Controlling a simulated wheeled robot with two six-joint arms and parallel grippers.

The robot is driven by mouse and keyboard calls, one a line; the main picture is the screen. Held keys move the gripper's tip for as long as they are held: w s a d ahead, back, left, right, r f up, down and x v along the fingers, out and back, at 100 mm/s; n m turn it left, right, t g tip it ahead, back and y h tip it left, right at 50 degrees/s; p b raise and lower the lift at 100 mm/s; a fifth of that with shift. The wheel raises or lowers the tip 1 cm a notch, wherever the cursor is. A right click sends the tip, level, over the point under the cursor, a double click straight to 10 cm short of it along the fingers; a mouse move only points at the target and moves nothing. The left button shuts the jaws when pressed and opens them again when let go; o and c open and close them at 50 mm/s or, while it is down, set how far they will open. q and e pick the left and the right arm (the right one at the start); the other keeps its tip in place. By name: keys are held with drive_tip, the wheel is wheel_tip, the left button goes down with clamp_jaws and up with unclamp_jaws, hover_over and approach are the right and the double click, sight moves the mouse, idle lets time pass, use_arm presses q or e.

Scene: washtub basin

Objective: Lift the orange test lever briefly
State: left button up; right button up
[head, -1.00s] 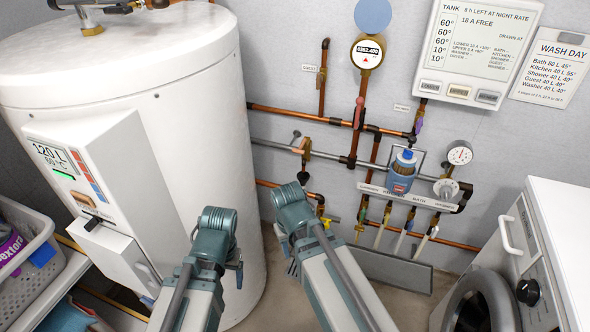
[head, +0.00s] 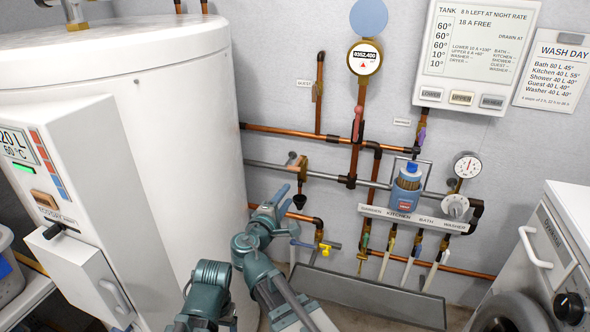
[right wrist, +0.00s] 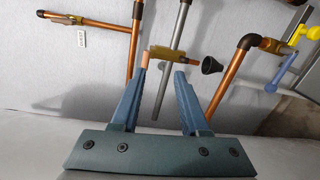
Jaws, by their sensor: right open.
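The orange test lever (right wrist: 145,60) is a short stub on the brass relief valve (right wrist: 163,53), which sits on a grey pipe above a black funnel (right wrist: 212,65). In the head view the brass valve (head: 303,167) is on the wall right of the tank, but the lever is hard to make out. My right gripper (right wrist: 161,73) is open and empty. Its blue fingers point at the valve, and the left fingertip appears close to the lever; I cannot tell whether they touch. My left arm is folded at the lower middle of the head view, its gripper out of sight.
The white tank (head: 180,130) stands close on the left. Copper pipes, a yellow tap (head: 327,250) and a blue bottle (head: 405,190) are to the right on the wall. A white washer (head: 560,240) stands at lower right.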

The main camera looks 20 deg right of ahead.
sight(295, 166)
drive_tip(key=shift+n+t, duration=0.6)
drive_tip(key=x, duration=0.4)
drive_tip(key=a+r+x, duration=0.1)
drive_tip(key=x, duration=0.4)
drive_tip(key=w+x, duration=0.1)
drive_tip(key=x, duration=0.3)
drive_tip(key=shift+w+a+r, duration=0.1)
drive_tip(key=shift+w+r, duration=0.05)
drive_tip(key=shift+w, duration=0.05)
clamp_jaws()
idle(0.8)
